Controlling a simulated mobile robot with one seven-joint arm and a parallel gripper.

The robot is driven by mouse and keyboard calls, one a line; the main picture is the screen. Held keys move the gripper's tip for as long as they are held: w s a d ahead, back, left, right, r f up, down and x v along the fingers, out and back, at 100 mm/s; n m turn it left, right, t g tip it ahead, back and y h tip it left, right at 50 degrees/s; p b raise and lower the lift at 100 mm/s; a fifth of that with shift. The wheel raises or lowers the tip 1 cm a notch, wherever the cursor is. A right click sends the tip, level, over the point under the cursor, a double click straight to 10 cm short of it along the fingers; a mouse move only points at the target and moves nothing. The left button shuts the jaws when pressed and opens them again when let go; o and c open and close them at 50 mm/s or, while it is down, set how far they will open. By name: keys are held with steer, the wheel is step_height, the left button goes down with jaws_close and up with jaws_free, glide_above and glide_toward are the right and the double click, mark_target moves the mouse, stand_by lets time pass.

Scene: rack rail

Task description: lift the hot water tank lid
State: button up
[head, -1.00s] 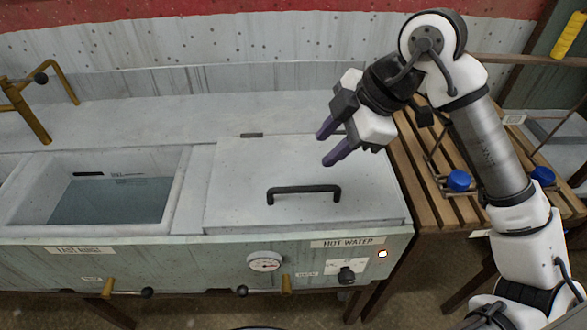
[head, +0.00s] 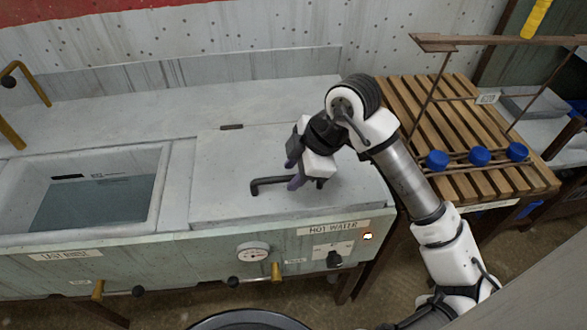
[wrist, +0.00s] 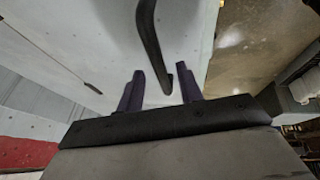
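The hot water tank lid (head: 222,172) is a flat pale grey panel lying shut on the tank, above the HOT WATER label (head: 333,228). Its black bar handle (head: 268,181) stands near the front edge; the right part is hidden behind my gripper (head: 293,175). My gripper is over the handle's right half, with its purple fingers spread apart. In the wrist view the black handle (wrist: 150,38) runs down toward the open gripper (wrist: 160,70), with one end appearing between the fingers. I cannot tell whether the fingers touch it.
An open water basin (head: 95,205) labelled LAST RINSE is to the left. A dial gauge (head: 253,252) and brass taps are on the front. A slatted wooden rack (head: 440,115) with blue-capped items (head: 479,156) stands to the right. The back counter is clear.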

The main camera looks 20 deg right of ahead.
steer(key=shift+w+a+f, duration=0.1)
steer(key=shift+a+f, duration=0.05)
steer(key=shift+f, duration=0.15)
jaws_close()
steer(key=shift+r, duration=0.1)
